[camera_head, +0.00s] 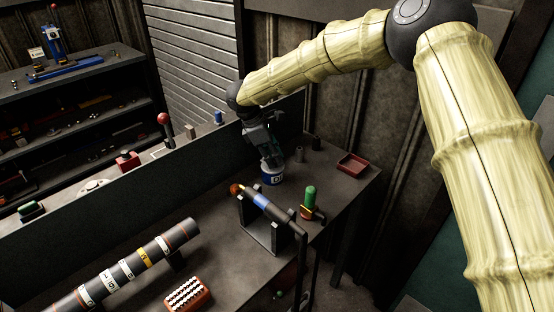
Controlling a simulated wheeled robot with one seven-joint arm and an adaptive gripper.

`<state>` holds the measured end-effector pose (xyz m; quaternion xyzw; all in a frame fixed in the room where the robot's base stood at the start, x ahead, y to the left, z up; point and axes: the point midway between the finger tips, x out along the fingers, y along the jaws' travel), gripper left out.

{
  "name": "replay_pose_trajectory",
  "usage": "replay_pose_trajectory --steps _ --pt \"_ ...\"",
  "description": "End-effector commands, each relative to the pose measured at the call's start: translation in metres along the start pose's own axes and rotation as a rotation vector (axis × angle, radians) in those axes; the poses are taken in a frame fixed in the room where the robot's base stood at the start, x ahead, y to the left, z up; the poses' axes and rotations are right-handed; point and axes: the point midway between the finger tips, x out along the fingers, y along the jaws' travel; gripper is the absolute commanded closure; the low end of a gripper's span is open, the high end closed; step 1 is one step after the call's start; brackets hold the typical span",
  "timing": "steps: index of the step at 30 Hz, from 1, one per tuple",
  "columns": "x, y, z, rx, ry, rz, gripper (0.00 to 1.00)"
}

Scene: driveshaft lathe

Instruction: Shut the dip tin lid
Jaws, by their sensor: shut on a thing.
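The dip tin (272,174), a small blue and white can with a dark mark on its label, stands upright on the bench near the back, right of centre. My gripper (268,157) comes down from above, shut at the top of the tin. The fingers are dark and small in this view and cover the tin's top. The lid is not clearly visible behind them, so I cannot tell how it sits on the tin.
A red tray (352,164) lies farther right. A long banded shaft (125,268) lies at front left.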

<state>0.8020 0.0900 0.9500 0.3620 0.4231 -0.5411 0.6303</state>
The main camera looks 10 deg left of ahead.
Motion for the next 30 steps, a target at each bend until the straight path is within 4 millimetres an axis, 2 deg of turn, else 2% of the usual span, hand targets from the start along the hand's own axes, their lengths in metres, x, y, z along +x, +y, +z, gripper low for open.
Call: replay_pose_trajectory --steps 1,6,20,21,23,24,30 --pt "-0.006 0.003 -0.001 0.014 -0.001 0.002 1.0" --pt "-0.009 0.005 -0.007 0.038 -0.001 -0.007 1.0" --pt "-0.011 0.005 -0.013 0.039 0.0 -0.008 1.0" --pt "-0.011 0.005 -0.013 0.039 0.0 -0.008 0.71" --pt "-0.01 0.005 -0.012 0.039 0.0 -0.009 0.6" --pt "-0.009 0.004 -0.012 0.04 -0.001 -0.01 0.56" --pt "-0.006 0.004 -0.009 0.042 -0.002 -0.014 0.56"
